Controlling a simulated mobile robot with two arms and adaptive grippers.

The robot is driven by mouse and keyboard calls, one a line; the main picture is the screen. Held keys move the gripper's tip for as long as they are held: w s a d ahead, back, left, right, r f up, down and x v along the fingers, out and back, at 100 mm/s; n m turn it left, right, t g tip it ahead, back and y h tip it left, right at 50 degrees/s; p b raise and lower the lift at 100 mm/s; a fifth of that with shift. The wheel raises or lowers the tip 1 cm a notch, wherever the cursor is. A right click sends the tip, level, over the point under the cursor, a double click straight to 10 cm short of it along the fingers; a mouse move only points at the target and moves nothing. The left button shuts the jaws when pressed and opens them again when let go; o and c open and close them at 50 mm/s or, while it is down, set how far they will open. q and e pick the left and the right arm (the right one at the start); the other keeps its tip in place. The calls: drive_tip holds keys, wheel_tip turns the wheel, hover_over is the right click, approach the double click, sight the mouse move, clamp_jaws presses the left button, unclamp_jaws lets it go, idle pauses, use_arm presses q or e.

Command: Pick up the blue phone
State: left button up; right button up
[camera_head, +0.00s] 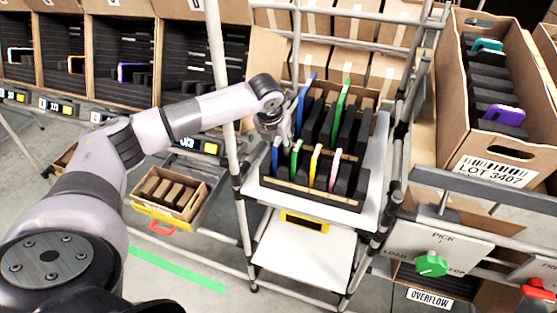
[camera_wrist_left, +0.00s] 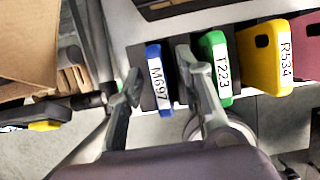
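A blue phone (camera_head: 275,158) stands upright at the left end of the front row in the tilted carton on the rack. In the left wrist view this blue phone (camera_wrist_left: 154,62) has a white label reading M697. My left gripper (camera_head: 281,138) is at the top of it. In the left wrist view my left gripper (camera_wrist_left: 158,80) is open, with one finger on each side of the blue phone. Whether the fingers touch it I cannot tell. A second blue phone (camera_head: 305,97) stands in the back row. My right gripper is not in view.
A green phone (camera_wrist_left: 216,60) stands close beside the right finger, then a yellow phone (camera_wrist_left: 266,55) and a pink phone (camera_head: 335,169). Black dividers separate the phones. A rack post (camera_head: 221,70) stands beside my left forearm. A large carton (camera_head: 457,133) is at the right.

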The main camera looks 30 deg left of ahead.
use_arm(q)
clamp_jaws()
drive_tip(key=shift+r, duration=0.15)
idle(0.4)
